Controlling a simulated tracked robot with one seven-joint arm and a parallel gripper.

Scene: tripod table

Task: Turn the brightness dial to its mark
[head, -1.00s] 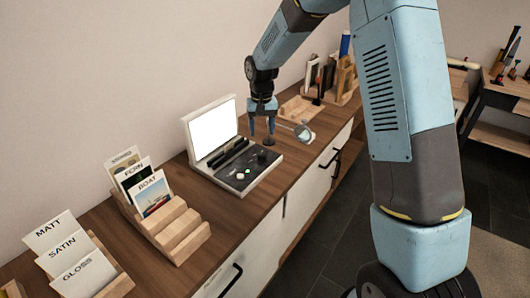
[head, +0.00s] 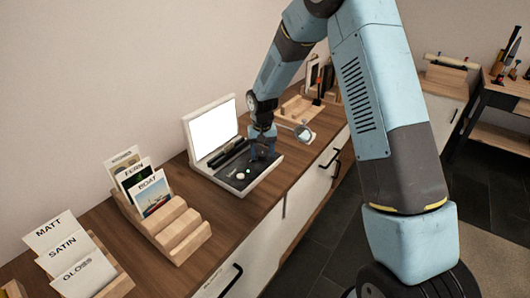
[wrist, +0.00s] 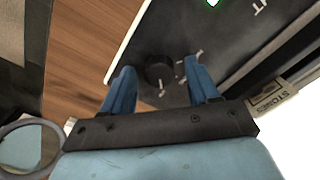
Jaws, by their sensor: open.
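The dial is a short black knob (wrist: 160,70) on the dark control panel (wrist: 115,40), with pale tick marks around it in the wrist view. I cannot tell which mark is the target. The panel belongs to a white-framed box with a lit white screen (head: 212,130) in the head view. My gripper (head: 263,155) is open and points down over the panel's right part, hiding the dial in the head view. In the wrist view its two blue fingers stand on either side of the knob, with a gap visible on both sides.
A green light (wrist: 212,2) shows on the panel. A magnifier (head: 303,132) lies to the right on the wooden counter (head: 245,225). Card racks (head: 165,225) stand to the left, and a wooden tray (head: 300,107) stands behind. The counter's front is clear.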

